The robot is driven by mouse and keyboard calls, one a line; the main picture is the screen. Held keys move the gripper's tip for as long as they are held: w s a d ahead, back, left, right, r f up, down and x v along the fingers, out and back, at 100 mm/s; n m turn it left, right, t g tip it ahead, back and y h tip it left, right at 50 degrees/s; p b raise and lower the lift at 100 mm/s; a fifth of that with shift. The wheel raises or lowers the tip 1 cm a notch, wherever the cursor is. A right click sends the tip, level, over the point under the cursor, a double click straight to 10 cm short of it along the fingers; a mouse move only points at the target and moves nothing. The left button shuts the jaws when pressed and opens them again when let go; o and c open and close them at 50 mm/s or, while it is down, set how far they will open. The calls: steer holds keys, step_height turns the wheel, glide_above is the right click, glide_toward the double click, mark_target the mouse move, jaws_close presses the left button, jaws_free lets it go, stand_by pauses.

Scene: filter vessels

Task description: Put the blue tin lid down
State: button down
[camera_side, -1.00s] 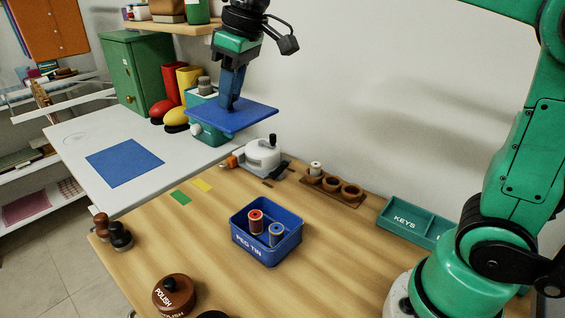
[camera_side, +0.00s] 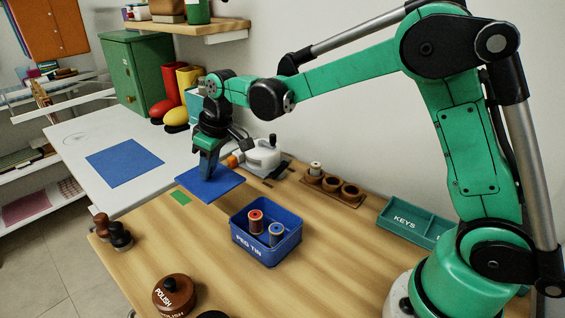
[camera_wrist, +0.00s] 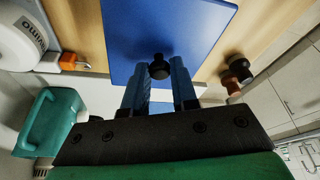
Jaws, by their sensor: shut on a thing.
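The blue tin lid (camera_side: 210,184) is flat and level, low over the far left part of the wooden table; I cannot tell whether it touches the wood. My gripper (camera_side: 207,174) points down and is shut on its dark knob. In the wrist view the lid (camera_wrist: 170,30) fills the upper middle, and the knob (camera_wrist: 159,67) shows at the fingertips of my gripper (camera_wrist: 158,72).
A green patch (camera_side: 180,197) lies beside the lid. A white round device (camera_side: 262,155) and an orange piece (camera_side: 232,161) are just behind it. A blue mat (camera_side: 125,162) lies on the white counter (camera_side: 80,140). A wooden spool rack (camera_side: 333,187) and KEYS tray (camera_side: 405,222) stand right.

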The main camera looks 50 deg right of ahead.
step_height(320, 180, down, 8)
stand_by(0.4)
steer(key=shift+f, duration=0.1)
steer(key=c, duration=0.7)
jaws_free()
steer(key=v, duration=1.2)
steer(key=shift+s+d+r+m+t+h, duration=0.2)
steer(key=shift+s+d+m+t, duration=0.4)
steer(key=shift+s, duration=1.75)
steer(key=shift+s+d+r+m+t+h, duration=0.1)
steer(key=shift+s+d+m+t+h, duration=0.5)
steer(key=shift+s, duration=1.75)
steer(key=shift+s+d+r+m+t+y, duration=0.2)
steer(key=shift+s+m+t, duration=0.7)
steer(key=shift+s, duration=1.45)
